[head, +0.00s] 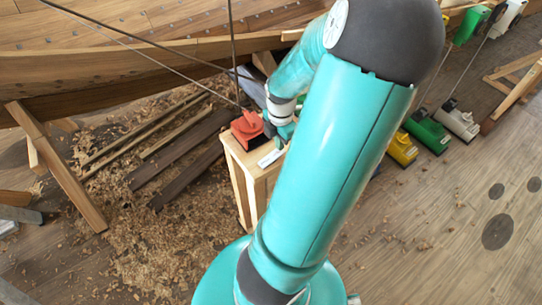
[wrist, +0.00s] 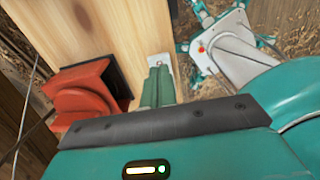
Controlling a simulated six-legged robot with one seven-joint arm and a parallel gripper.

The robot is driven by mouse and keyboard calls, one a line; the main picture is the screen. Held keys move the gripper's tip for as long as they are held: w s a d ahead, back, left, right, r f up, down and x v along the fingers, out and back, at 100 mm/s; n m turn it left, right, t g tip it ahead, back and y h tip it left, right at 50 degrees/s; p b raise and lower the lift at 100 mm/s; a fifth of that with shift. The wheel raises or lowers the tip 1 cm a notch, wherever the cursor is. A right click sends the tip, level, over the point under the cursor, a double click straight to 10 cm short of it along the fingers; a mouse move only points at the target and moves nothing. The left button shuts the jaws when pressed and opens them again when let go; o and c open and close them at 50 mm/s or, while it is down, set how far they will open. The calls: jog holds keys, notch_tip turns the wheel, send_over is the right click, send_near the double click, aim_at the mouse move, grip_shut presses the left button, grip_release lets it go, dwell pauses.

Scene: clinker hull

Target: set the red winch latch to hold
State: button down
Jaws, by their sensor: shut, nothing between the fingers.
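The red winch (head: 247,130) sits on top of a pale wooden stand (head: 240,165), left of my arm in the head view, with a line running up from it. In the wrist view the red winch (wrist: 82,95) is at the left, against a dark plate on the wood. My gripper (wrist: 158,70) is shut and empty, to the right of the winch. Its fingertips are by a small white label on the stand; I cannot tell whether they touch. In the head view my gripper (head: 284,134) is partly hidden by my arm. I cannot make out the latch or its setting.
The wooden hull (head: 150,65) lies behind the stand, with lines crossing in front. Yellow (head: 402,149), green (head: 427,131) and white (head: 457,120) winches stand at the right. Planks (head: 180,150) and shavings cover the floor at left. The lower right floor is mostly clear.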

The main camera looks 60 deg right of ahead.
jog(key=shift+f, duration=1.2)
dwell(0.6)
jog(key=shift+r, duration=3.55)
